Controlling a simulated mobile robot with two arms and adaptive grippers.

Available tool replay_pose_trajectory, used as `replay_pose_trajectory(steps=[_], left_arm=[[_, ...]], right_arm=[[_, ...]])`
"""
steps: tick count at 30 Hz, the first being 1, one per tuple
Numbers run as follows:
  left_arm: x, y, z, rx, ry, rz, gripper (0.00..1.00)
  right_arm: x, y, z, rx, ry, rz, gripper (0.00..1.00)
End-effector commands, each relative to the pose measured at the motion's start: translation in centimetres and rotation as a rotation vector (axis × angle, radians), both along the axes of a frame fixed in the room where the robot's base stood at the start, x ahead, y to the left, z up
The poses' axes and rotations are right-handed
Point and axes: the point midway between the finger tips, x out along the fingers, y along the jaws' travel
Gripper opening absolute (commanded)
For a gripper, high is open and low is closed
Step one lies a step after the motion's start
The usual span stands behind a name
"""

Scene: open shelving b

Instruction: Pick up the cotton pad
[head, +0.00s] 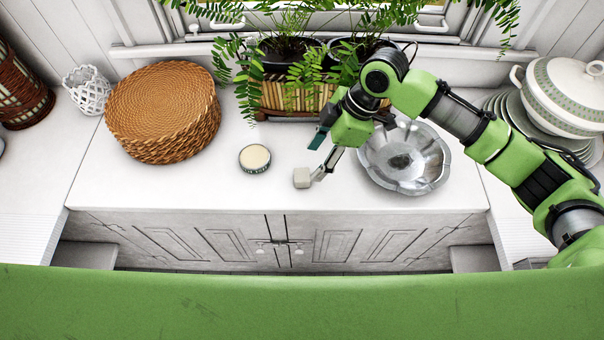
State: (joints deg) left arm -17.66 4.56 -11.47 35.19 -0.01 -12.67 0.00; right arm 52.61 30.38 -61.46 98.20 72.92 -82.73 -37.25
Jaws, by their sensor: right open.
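A small pale block (302,178) sits on the white counter, near the front middle. A round, cream-topped item with a dark patterned side (255,158) stands to its left. I cannot tell for certain which of the two is the cotton pad. My right gripper (319,160) reaches down from the upper right with its fingers spread, and nothing shows between them. One fingertip is very close to the right side of the pale block; whether it touches is unclear. My left gripper is not in view.
A shiny metal bowl (430,160) stands just right of my gripper. A potted fern in a slatted planter (272,95) is behind. Stacked woven mats (160,105) and a white lattice cup (88,90) are at left, a tureen (567,95) on plates at right. The front left counter is clear.

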Motion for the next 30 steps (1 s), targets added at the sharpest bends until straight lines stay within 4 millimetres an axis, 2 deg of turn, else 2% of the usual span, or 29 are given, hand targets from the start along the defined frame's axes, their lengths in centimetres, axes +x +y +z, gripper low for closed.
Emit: replay_pose_trajectory(steps=[3, 11, 18, 27, 28, 30], left_arm=[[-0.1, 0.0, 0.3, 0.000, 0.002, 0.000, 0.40], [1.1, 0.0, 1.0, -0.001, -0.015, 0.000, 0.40], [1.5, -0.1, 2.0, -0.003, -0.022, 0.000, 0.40], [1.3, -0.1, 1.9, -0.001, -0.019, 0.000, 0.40], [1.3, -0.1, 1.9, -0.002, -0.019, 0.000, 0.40], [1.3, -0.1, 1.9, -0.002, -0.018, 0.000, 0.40]], right_arm=[[-0.1, 0.7, -1.6, 0.001, 0.001, -0.001, 0.51], [-0.2, 1.5, -3.3, 0.000, 0.001, 0.000, 0.51], [-0.3, 2.8, -6.6, 0.001, 0.000, 0.000, 0.51], [-0.3, 3.0, -7.3, 0.000, -0.002, -0.001, 0.51], [-0.3, 3.0, -7.3, 0.000, -0.002, -0.001, 0.46], [-0.3, 3.0, -7.3, 0.000, -0.002, -0.001, 0.27]])
